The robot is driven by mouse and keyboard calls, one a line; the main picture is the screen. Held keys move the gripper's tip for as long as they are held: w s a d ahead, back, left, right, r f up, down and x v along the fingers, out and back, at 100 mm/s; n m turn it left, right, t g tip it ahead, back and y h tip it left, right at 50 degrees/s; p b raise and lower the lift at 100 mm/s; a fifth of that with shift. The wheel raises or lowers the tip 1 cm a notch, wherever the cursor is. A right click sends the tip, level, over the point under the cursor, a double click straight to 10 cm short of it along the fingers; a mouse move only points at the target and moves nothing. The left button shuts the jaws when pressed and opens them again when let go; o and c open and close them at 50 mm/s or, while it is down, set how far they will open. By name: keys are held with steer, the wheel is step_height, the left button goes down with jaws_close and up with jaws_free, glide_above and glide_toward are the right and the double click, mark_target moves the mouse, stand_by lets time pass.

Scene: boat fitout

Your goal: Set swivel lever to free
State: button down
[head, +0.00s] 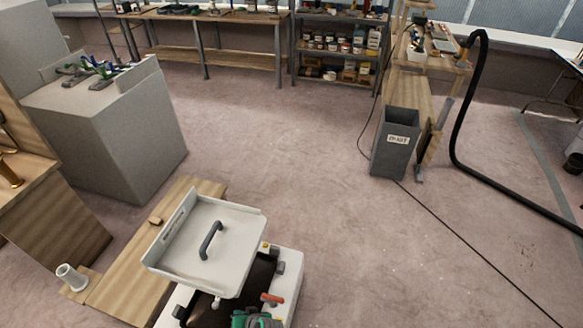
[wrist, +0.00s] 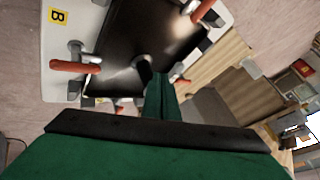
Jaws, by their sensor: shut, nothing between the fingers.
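A white-framed unit with a dark recess (wrist: 142,40) shows in the wrist view. Levers with orange-red grips sit on its rim: one lever (wrist: 76,66) at the left, next to a yellow label marked B (wrist: 58,16), and another lever (wrist: 202,11) at the top right. In the head view one orange-red lever (head: 271,298) shows on the white unit (head: 289,283). I cannot tell which is the swivel lever, or its setting. My green gripper (wrist: 158,84) is shut and empty, its fingers over the recess edge, apart from both levers. In the head view only part of my gripper (head: 256,320) shows.
A grey block (head: 130,150) stands at the left, and a grey bin (head: 394,150) at the right. Open floor lies between.

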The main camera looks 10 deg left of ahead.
steer(key=s+d+r+m+t+h, duration=0.2)
steer(key=s+d+r+t, duration=0.1)
steer(key=s+d+r, duration=0.4)
steer(key=s+d+r+m+t+h, duration=0.2)
steer(key=s+d+r+t, duration=0.3)
steer(key=d, duration=0.5)
steer(key=s+d+r+t+h, duration=0.1)
steer(key=s+d+r, duration=0.2)
steer(key=r, duration=0.4)
steer(key=s+d+r+t+h, duration=0.1)
steer(key=s+d+r, duration=0.2)
steer(key=r, duration=0.5)
steer(key=s+d+r+t+h, duration=0.1)
steer(key=s+d+r, duration=0.2)
steer(key=r, duration=0.4)
steer(key=shift+d+r+t, duration=0.15)
steer(key=shift+d+t, duration=0.05)
steer(key=shift+t, duration=0.1)
